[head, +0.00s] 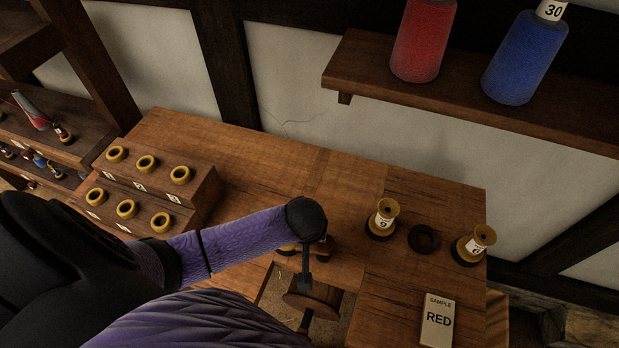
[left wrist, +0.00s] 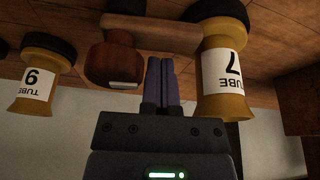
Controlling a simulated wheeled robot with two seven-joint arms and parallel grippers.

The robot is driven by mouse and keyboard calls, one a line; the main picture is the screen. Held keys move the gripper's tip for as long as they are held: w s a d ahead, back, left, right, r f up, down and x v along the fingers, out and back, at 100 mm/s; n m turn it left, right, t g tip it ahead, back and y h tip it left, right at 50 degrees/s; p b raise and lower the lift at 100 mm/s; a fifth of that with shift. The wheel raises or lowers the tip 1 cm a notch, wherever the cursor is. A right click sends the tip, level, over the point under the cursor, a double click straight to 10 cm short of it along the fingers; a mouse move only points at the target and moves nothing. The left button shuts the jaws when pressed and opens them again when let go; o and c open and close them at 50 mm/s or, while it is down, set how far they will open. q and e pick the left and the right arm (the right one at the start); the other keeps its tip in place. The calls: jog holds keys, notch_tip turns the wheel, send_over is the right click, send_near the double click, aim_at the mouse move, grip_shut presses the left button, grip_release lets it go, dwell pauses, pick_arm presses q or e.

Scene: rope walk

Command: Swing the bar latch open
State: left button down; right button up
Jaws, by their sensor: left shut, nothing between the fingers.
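My left gripper (left wrist: 161,62) shows in the left wrist view with its two purple fingers shut together and nothing between them. Beside them on the left is a red-brown rounded knob (left wrist: 112,64) with a pale plate. A light wooden bar (left wrist: 152,31) runs from near the knob toward tube 7 (left wrist: 222,72), a yellow spool right of the fingers. I cannot tell whether the fingers touch the knob or tube. In the head view my left arm's dark end covers most of this spot, and the fingertips are hidden. My right gripper is not in view.
A "SAMPLE RED" card (head: 437,320) lies in front. A stepped holder (head: 150,190) is at left. A shelf (head: 470,98) holds red and blue spools.

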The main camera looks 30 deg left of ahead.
pick_arm(q)
jog(key=shift+f, duration=0.2)
dwell(0.3)
jog(key=shift+r+p, duration=0.1)
jog(key=shift+p, duration=0.2)
jog(key=shift+s+n, duration=0.1)
jog(key=shift+n, duration=0.3)
jog(key=shift+s+n+y+p, duration=0.2)
jog(key=shift+n+y+p, duration=0.1)
jog(key=shift+n+p, duration=0.45)
